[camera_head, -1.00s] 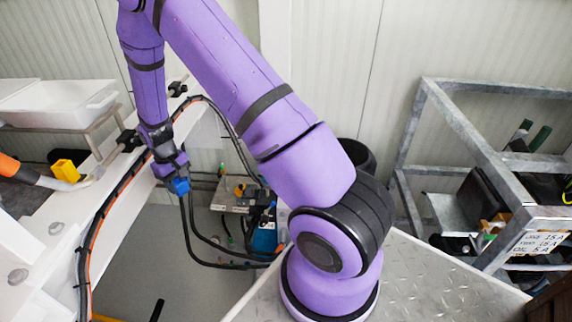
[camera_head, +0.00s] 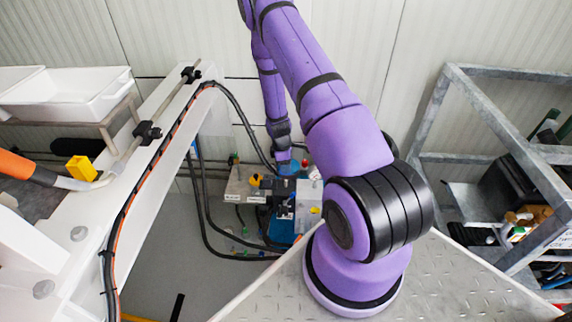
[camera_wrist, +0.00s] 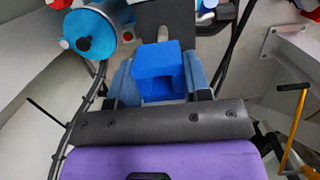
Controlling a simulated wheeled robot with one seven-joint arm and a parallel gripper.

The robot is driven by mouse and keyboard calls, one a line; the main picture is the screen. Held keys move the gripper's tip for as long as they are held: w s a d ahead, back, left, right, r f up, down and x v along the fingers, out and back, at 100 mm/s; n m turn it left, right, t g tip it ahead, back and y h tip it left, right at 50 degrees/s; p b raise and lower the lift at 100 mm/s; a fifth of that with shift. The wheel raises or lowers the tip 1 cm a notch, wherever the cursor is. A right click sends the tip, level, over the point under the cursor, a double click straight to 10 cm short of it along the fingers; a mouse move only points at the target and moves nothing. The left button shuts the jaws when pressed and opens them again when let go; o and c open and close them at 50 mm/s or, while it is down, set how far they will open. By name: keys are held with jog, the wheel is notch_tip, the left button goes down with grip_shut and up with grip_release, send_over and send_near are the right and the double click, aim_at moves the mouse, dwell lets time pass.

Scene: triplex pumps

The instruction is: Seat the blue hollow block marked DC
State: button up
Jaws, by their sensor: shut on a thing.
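The blue hollow block (camera_wrist: 160,68) is between the two blue-grey fingers of my gripper (camera_wrist: 160,80) in the wrist view. Its open hollow faces toward the wrist; I cannot read any marking on it. My gripper is shut on the block. In the head view my gripper (camera_head: 284,156) points down over the pump assembly at the back, and I cannot make out the block clearly there. A dark grey plate (camera_wrist: 166,18) lies just beyond the block in the wrist view. I cannot tell whether they touch, nor which place is the seat.
A teal round housing (camera_wrist: 92,34) lies close left of the fingers. The pump assembly has a grey plate (camera_head: 238,184) and a light grey box (camera_head: 309,194). Black hoses (camera_head: 205,215) hang at its left. A white beam (camera_head: 165,125) and metal frame (camera_head: 440,110) flank the area.

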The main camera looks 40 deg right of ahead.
aim_at(286, 180)
jog(key=shift+s, duration=0.1)
dwell(0.3)
jog(key=shift+f, duration=4.15)
jog(key=shift+f, duration=0.15)
jog(key=o, duration=1.1)
jog(key=r, duration=0.3)
jog(key=w+r, duration=0.1)
jog(key=r, duration=0.3)
jog(key=a+r, duration=0.1)
jog(key=r, duration=0.2)
jog(key=shift+w+r, duration=0.15)
jog(key=shift+r, duration=0.2)
